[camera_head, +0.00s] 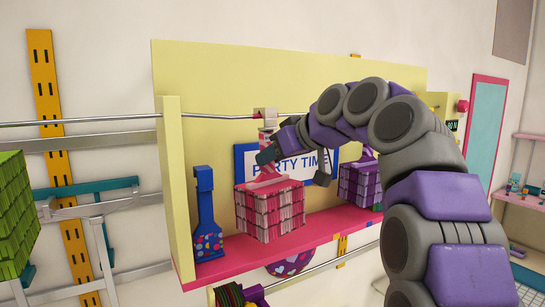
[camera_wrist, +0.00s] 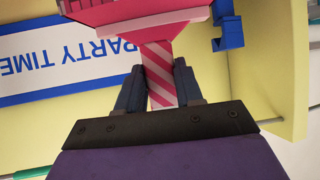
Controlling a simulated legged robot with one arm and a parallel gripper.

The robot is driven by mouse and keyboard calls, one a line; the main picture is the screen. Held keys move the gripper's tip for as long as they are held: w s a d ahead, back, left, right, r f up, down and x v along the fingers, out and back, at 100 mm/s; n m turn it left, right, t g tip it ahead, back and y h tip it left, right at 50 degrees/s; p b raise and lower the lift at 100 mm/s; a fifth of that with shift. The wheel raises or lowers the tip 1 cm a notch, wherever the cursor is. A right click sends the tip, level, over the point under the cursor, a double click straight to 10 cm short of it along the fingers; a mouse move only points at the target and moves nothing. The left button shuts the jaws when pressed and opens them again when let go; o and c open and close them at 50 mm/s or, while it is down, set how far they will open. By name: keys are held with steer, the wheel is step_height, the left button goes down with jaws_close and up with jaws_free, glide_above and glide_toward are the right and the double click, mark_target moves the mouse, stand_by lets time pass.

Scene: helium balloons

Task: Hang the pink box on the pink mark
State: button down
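The pink box (camera_head: 270,208) has a checked, ribbed body with a pink-and-white striped stem rising from its top. It is upright at the front of the pink shelf; I cannot tell whether it rests on it or hangs just above it. My gripper (camera_head: 268,155) is at the stem above the body. In the wrist view, the two dark fingers (camera_wrist: 159,85) press in from both sides of the striped stem (camera_wrist: 160,62), with the pink top (camera_wrist: 140,15) beyond them. I cannot make out a pink mark.
A purple checked box (camera_head: 360,185) stands to the right on the pink shelf (camera_head: 310,232). A blue bottle-shaped object (camera_head: 207,215) stands at its left end. A "PARTY TIME" sign (camera_head: 305,164) is behind. A metal rail (camera_head: 80,121) and green box (camera_head: 15,210) are at left.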

steer(key=c, duration=0.6)
jaws_free()
steer(key=shift+c, duration=0.2)
steer(key=shift+d, duration=0.1)
steer(key=p+v, duration=0.2)
steer(key=v, duration=1.4)
steer(key=s+f+m+g+h+b, duration=0.1)
steer(key=s+f+m+g+b, duration=0.2)
steer(key=f, duration=0.8)
steer(key=s+a+f+m+h+b, duration=0.1)
steer(key=s+f+b, duration=0.3)
steer(key=f, duration=0.7)
steer(key=s+f+m+g+h+b, duration=0.2)
steer(key=f+b, duration=0.4)
steer(key=f, duration=0.5)
steer(key=s+d+f+m+g+h+b, duration=0.1)
steer(key=s+d+f+b, duration=0.2)
steer(key=s+f, duration=0.5)
steer(key=s+d+f+m+g+h+b, duration=0.1)
steer(key=s+d+f+g+h+b, duration=0.1)
steer(key=s+f, duration=0.7)
steer(key=s+d+f+m+g+h+b, duration=0.1)
steer(key=s+d+f+b, duration=0.3)
steer(key=s+f, duration=0.5)
step_height(320, 180, down, 11)
steer(key=shift+r+m+g+h+b, duration=0.1)
steer(key=shift+m+g+h+b, duration=0.2)
steer(key=shift+h+b, duration=0.25)
